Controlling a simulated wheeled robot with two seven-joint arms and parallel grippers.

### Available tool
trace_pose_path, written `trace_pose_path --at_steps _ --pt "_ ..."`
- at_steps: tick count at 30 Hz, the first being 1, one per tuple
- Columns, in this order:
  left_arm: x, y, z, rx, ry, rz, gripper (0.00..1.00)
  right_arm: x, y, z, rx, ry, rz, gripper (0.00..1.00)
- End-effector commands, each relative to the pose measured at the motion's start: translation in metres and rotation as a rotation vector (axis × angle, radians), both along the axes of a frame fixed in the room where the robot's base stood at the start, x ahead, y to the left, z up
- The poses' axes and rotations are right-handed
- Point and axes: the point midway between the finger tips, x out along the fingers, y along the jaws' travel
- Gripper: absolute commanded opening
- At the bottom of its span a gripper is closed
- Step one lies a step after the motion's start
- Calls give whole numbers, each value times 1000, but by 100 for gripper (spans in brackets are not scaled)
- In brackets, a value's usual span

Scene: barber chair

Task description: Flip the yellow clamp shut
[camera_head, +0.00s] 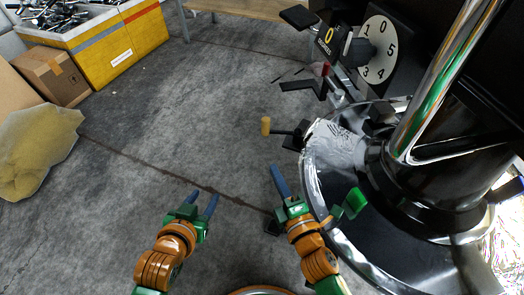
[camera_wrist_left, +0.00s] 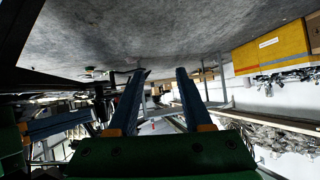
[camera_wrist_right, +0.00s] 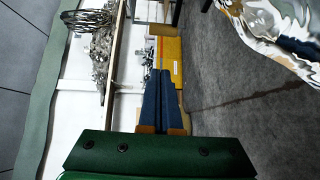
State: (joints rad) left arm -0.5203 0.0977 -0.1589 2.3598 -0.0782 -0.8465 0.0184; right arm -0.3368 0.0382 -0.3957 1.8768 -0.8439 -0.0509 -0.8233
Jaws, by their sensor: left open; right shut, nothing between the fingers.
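The yellow clamp (camera_head: 266,126) shows as a yellow knob on a dark lever at the left edge of the round chair base (camera_head: 316,196). Its lever points left, out over the floor, from a black block on the rim. My left gripper (camera_head: 203,200) is open and empty, below and left of the clamp, apart from it. It also shows in the left wrist view (camera_wrist_left: 161,75). My right gripper (camera_head: 277,169) is shut and empty, just below the clamp in the picture and left of the base rim. Its closed fingers show in the right wrist view (camera_wrist_right: 163,78). The clamp is not clear in either wrist view.
A green handle (camera_head: 355,203) stands on the base near my right arm. A chrome column (camera_head: 440,85) and a numbered dial (camera_head: 378,50) are at the upper right. A yellow bin (camera_head: 118,50) and a cardboard box (camera_head: 52,75) stand upper left. The middle floor is clear.

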Motion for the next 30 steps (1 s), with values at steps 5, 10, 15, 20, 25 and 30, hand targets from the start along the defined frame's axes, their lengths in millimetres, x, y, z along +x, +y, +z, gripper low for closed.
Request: trace_pose_path --at_steps 5,10,15,20,25,30 --pt "5 -16 14 -58 -102 -50 50 0 1 -12 22 -46 20 0" --pt "5 -18 23 -67 -117 -58 50 -1 1 -8 26 -51 23 0" --pt "5 -18 23 -67 -117 -58 50 0 1 -8 25 -50 23 0" --pt "10 -20 30 -75 -168 -61 50 13 6 -8 25 -53 23 0" --pt "22 -26 59 -103 -330 -77 50 42 17 -9 25 -53 23 0" --pt "29 -33 95 -137 -521 -94 50 64 26 -10 26 -52 22 0"
